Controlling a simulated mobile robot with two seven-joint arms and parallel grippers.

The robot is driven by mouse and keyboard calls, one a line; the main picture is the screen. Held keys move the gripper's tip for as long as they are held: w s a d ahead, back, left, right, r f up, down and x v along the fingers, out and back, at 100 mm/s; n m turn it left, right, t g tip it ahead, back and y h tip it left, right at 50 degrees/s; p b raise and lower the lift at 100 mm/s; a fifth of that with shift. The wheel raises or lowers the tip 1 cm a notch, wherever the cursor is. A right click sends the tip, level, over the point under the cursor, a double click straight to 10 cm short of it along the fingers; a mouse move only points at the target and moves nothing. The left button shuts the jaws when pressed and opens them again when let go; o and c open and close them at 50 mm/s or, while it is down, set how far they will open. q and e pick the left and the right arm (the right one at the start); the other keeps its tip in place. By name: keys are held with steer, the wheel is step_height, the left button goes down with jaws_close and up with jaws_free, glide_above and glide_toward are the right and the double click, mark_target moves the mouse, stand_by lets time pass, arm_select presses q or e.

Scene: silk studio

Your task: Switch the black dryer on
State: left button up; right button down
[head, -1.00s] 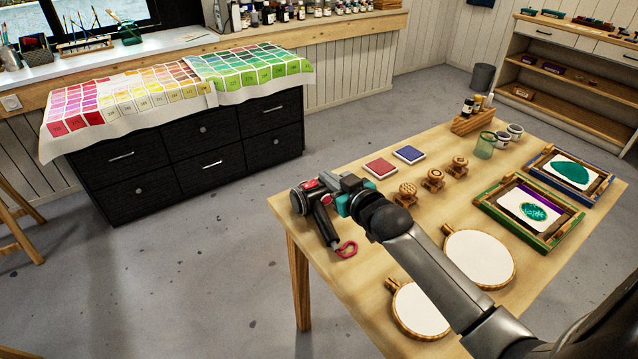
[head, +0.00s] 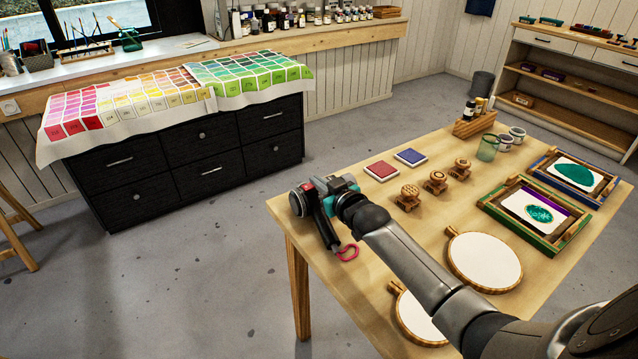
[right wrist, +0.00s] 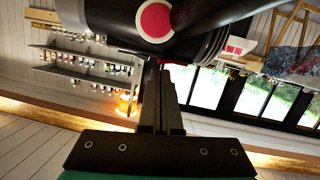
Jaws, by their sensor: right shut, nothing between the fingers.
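The black dryer (head: 326,230) lies near the left corner of the wooden table, with a red loop (head: 348,253) at the end of its handle. My right gripper (head: 318,185) is at the dryer's upper end and partly covers it. In the right wrist view the dryer's dark round body (right wrist: 110,14) fills the top, with a red disc (right wrist: 155,20) in a pale ring. The right fingers (right wrist: 162,85) are shut and empty, pointing at the body just below the disc. I cannot tell whether they touch it. My left gripper is not in view.
The wooden table (head: 375,265) also holds red and blue pads (head: 381,171), wooden stamps (head: 436,182), round hoops (head: 485,260), framed screens (head: 536,213) and jars. My right forearm passes over the hoops. Floor left of the table is clear, up to a black drawer cabinet (head: 190,165).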

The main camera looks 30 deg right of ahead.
steer(key=shift+d+f+m, duration=0.15)
steer(key=shift+f+m, duration=0.25)
step_height(320, 180, up, 4)
steer(key=p, duration=0.4)
steer(key=shift+d, duration=0.15)
steer(key=shift+s+r+p, duration=0.15)
steer(key=shift+r+p, duration=0.1)
steer(key=shift+p, duration=0.05)
steer(key=p+v, duration=0.2)
steer(key=v, duration=0.7)
steer(key=shift+s+d, duration=0.3)
steer(key=shift+s, duration=0.05)
steer(key=shift+f, duration=0.2)
